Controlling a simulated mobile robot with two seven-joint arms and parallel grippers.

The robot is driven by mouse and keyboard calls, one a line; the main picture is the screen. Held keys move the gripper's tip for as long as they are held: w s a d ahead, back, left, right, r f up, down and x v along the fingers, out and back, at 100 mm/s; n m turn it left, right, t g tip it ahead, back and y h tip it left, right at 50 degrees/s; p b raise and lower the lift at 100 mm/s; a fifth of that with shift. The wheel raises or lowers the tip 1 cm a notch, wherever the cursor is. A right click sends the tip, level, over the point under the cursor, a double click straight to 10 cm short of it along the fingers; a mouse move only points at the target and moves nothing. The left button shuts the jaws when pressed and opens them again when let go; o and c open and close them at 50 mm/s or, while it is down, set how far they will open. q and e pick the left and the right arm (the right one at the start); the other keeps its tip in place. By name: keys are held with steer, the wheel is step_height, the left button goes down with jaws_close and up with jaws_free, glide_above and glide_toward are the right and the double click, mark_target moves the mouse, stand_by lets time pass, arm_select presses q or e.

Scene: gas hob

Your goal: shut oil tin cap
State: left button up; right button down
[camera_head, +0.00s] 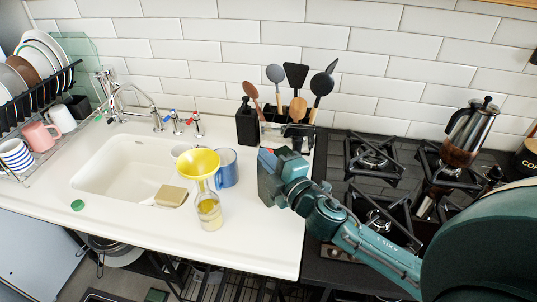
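A black, box-shaped container (247,125) with a small raised top stands on the white counter against the tiled wall. It may be the oil tin, but its cap is too small to make out as open or shut. My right gripper (268,178) is over the counter in front of the utensil holder, to the right of the blue mug. It is seen from behind and the side, so its fingertips and anything between them are hidden. My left gripper is out of view.
A glass bottle (210,213) with yellow liquid and a yellow funnel (198,163) stands near the blue mug (227,167). A utensil holder (285,130) is behind my gripper. The sink (130,172) is left, the gas hob (375,155) right.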

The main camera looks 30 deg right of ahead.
steer(key=shift+f+n, duration=0.2)
steer(key=shift+n, duration=0.3)
steer(key=c, duration=1.6)
jaws_free()
steer(key=shift+c, duration=0.2)
steer(key=shift+s, duration=0.1)
